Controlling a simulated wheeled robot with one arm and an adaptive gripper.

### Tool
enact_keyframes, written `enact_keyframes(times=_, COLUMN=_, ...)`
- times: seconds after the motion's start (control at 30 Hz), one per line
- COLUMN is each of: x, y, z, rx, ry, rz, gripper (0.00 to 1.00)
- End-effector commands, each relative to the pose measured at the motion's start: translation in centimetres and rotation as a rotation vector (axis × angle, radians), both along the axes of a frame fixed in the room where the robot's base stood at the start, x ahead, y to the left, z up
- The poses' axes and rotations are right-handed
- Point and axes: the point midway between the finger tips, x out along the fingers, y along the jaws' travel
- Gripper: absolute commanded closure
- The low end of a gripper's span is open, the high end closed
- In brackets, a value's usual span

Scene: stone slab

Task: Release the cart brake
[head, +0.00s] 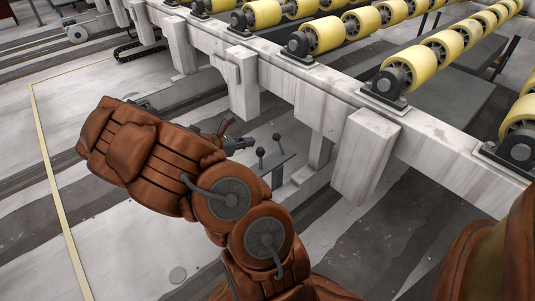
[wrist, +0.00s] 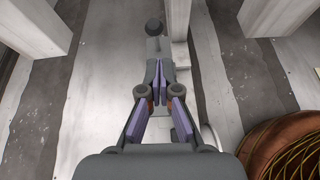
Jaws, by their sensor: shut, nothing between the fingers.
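Two short levers with dark round knobs stand on a small grey box (head: 278,166) in the head view. The upper right one is one lever knob (head: 276,137), and the lower left one is the other lever knob (head: 260,152). I cannot tell which one is the cart brake. My gripper (head: 248,142) is to the left of the levers and looks apart from them. In the wrist view my gripper (wrist: 160,68) is shut and empty, its fingertips together. One dark knob (wrist: 154,27) shows just beyond the fingertips; the other is not visible there.
A white stone-like beam (head: 310,85) with hanging posts (head: 364,150) runs behind and right of the levers. It carries rows of yellow rollers (head: 325,35). The streaked floor (head: 110,235) at the left is open, with a yellow line (head: 55,180).

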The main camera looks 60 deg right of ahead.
Motion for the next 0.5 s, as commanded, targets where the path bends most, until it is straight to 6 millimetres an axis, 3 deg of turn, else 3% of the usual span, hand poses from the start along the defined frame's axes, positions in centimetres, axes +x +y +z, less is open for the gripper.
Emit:
enact_keyframes(times=0.03, x=0.16, y=-0.19, z=-1.30, rx=0.004, ry=0.020, rz=0.014, gripper=1.00)
enact_keyframes(times=0.1, x=0.41, y=-0.32, z=-1.80, rx=0.006, ry=0.035, rz=0.030, gripper=1.00)
enact_keyframes(times=0.5, x=0.55, y=-0.41, z=-1.89, rx=0.007, ry=0.041, rz=0.037, gripper=1.00)
